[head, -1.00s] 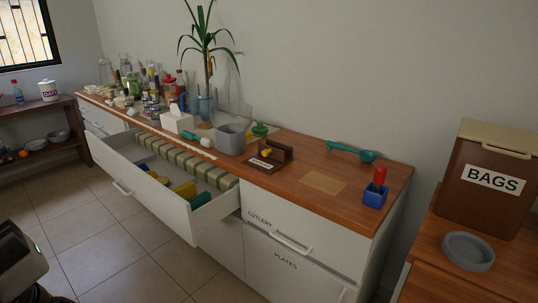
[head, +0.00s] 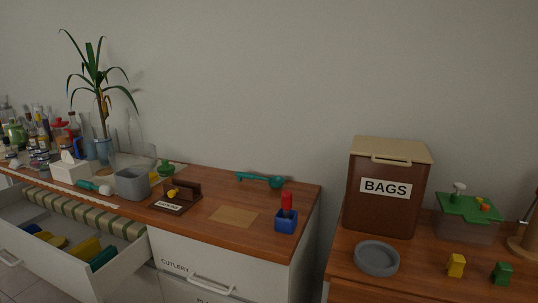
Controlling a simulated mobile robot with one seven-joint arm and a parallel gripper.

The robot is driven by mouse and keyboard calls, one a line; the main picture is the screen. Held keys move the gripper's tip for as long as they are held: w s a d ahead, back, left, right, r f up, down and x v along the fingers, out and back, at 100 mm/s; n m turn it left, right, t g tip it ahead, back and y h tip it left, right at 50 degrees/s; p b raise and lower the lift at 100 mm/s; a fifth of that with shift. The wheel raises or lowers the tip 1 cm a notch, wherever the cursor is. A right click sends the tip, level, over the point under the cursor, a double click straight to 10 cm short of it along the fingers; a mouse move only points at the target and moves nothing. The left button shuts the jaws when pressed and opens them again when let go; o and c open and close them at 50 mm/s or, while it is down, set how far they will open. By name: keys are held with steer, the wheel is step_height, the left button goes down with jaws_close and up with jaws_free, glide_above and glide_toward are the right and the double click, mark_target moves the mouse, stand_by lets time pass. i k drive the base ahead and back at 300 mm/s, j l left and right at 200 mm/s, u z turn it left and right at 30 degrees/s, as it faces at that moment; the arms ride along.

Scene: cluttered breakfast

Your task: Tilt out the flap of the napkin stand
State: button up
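A small dark brown wooden stand (head: 184,189), which looks like the napkin stand, is on the wooden counter at centre left in the head view. It has a raised back, a yellow piece on it and a white label (head: 169,206) at its front, too small to read. I cannot make out a separate flap or its angle. My gripper is not in view, and nothing touches the stand.
A grey container (head: 132,184) stands left of the stand. A tan mat (head: 234,216) and a blue holder (head: 286,221) with a red item are to its right. An open drawer (head: 85,265) juts out at lower left. The BAGS bin (head: 385,210) stands on the right cabinet.

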mark_target(171, 191)
steer(key=i+j+z, duration=0.35)
steer(key=j, duration=0.2)
steer(key=j+z, duration=0.2)
steer(key=i+j, duration=0.15)
steer(key=j, duration=0.2)
steer(key=i+j+z, duration=0.1)
steer(key=j, duration=0.3)
steer(key=i+j, duration=0.1)
steer(key=j, duration=0.25)
